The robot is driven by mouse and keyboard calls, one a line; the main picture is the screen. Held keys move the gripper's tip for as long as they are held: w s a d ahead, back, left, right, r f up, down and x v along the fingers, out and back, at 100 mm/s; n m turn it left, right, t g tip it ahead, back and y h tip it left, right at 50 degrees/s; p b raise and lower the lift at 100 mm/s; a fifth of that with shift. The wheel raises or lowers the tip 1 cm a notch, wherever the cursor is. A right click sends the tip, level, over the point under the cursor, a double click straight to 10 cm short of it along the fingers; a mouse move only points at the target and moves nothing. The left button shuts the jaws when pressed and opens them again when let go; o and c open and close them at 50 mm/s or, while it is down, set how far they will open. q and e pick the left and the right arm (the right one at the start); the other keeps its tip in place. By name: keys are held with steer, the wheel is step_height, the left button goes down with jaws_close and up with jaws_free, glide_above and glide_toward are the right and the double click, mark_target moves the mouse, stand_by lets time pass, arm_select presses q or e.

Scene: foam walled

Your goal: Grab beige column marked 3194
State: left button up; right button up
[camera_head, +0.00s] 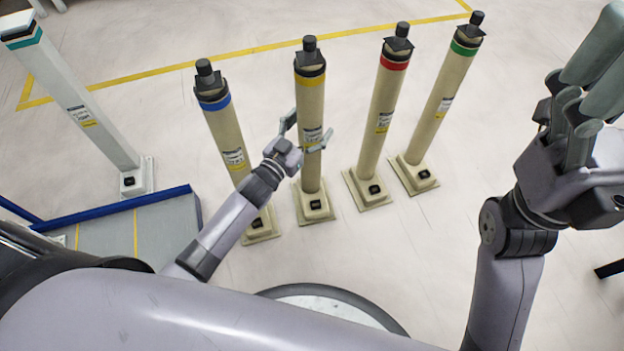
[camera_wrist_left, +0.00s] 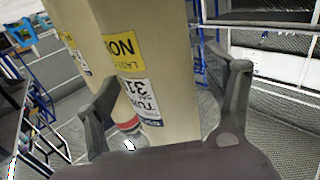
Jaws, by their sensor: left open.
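Several beige columns stand upright on square bases in the head view. The one with a yellow band (camera_head: 311,95) has my left gripper (camera_head: 306,131) at mid-height, with a finger on either side. In the left wrist view this column (camera_wrist_left: 165,60) fills the space between the open fingers (camera_wrist_left: 166,98). Its label (camera_wrist_left: 140,98) shows "31"; the remaining digits are hidden or unclear. Contact cannot be told. The other beige columns have blue (camera_head: 222,125), red (camera_head: 384,110) and green (camera_head: 444,100) bands; their labels are too small to read. My right gripper (camera_head: 590,105) is raised at the right.
The blue-banded column stands close left of the gripped-around one, the red-banded one close right. A white column with a teal band (camera_head: 75,95) stands far left. A blue-edged grey platform (camera_head: 130,232) is at lower left. Yellow floor lines (camera_head: 160,70) run behind; floor beyond is clear.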

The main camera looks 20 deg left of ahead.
arm_select(q)
steer(key=shift+c, duration=0.3)
jaws_close()
stand_by(0.6)
steer(key=shift+r, duration=0.3)
